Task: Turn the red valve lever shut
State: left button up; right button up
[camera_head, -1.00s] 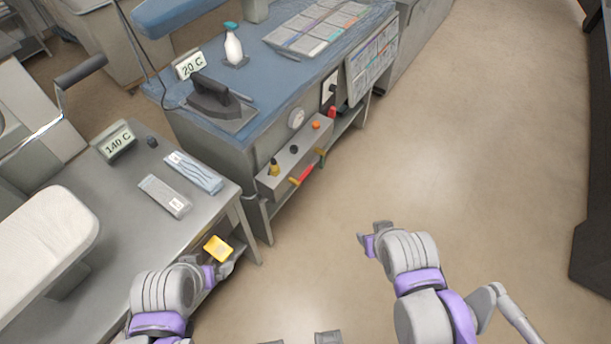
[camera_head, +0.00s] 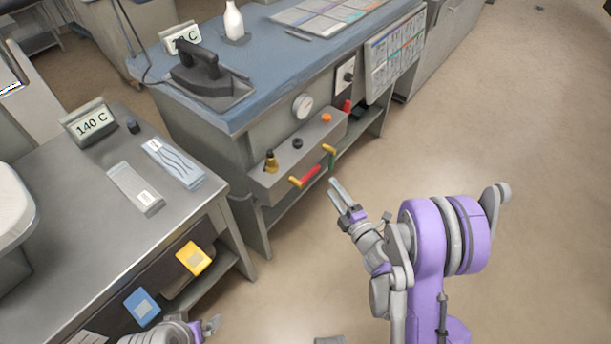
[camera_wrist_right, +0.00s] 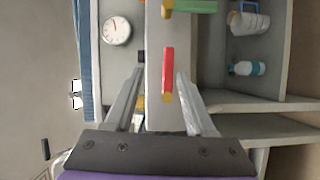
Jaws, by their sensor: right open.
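The red valve lever (camera_head: 309,174) has a yellow end and sits on the front of the grey box on the ironing table. In the right wrist view the red lever (camera_wrist_right: 168,68) lies between the lines of my two fingers, beyond them. My right gripper (camera_head: 339,188) is open and empty, in front of the box and a little right of and below the lever, apart from it. Its spread fingers also show in the right wrist view (camera_wrist_right: 159,75). My left gripper (camera_head: 209,327) is at the bottom edge, partly cut off; its jaw opening is unclear.
A green lever with a yellow end (camera_head: 330,157) is right of the red one. The grey box (camera_head: 275,181) also carries knobs. A round gauge (camera_head: 302,106) is above it. The metal table (camera_head: 75,210) stands left. The floor at right is clear.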

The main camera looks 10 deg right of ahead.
aim_at(314, 174)
jog(key=shift+n+y, duration=0.5)
jog(key=shift+n, duration=0.1)
jog(key=x, duration=0.3)
jog(key=f+p+x, duration=0.1)
jog(key=x, duration=0.3)
jog(key=f+p+x, duration=0.1)
jog(key=x, duration=0.2)
jog(key=shift+w+a, duration=0.3)
jog(key=shift+a, duration=0.2)
grip_shut()
dwell(0.3)
